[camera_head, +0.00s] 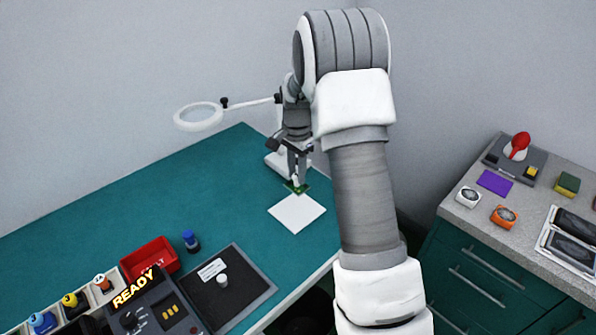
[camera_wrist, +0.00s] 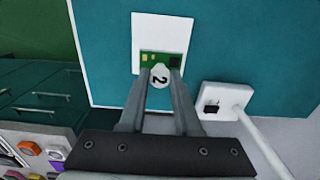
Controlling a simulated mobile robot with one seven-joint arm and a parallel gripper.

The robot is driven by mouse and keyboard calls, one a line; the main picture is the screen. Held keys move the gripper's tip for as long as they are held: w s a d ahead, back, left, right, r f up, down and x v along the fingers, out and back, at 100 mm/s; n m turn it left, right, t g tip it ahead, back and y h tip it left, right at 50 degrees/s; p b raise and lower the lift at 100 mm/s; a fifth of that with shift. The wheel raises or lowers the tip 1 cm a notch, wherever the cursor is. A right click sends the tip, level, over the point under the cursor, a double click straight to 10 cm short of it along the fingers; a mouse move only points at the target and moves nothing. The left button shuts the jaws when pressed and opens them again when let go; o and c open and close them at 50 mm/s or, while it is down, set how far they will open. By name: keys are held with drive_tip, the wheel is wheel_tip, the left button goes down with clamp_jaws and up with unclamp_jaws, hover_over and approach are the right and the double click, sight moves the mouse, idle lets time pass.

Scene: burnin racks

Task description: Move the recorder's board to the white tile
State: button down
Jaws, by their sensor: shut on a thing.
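My gripper (camera_head: 298,178) points down over the teal bench and is shut on a small green board. In the wrist view the fingers (camera_wrist: 160,80) grip a white round piece marked "2" on the board (camera_wrist: 148,58). The board also shows in the head view (camera_head: 290,187), mostly behind the fingers. The white tile (camera_head: 297,213) lies flat on the bench. In the wrist view the board overlaps one edge of the tile (camera_wrist: 162,28). I cannot tell whether board and tile touch.
A magnifier lamp's ring (camera_head: 199,117) hangs at the left; its white base (camera_wrist: 227,98) stands close to my gripper. A grey-topped cabinet (camera_head: 455,212) is right.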

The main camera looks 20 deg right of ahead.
drive_tip(key=shift+f+b, duration=2.8)
drive_tip(key=shift+f, duration=1.7)
drive_tip(key=shift+f, duration=0.2)
drive_tip(key=c, duration=0.5)
unclamp_jaws()
drive_tip(key=shift+r, duration=0.1)
drive_tip(key=shift+r+p, duration=2.2)
drive_tip(key=shift+r, duration=1.25)
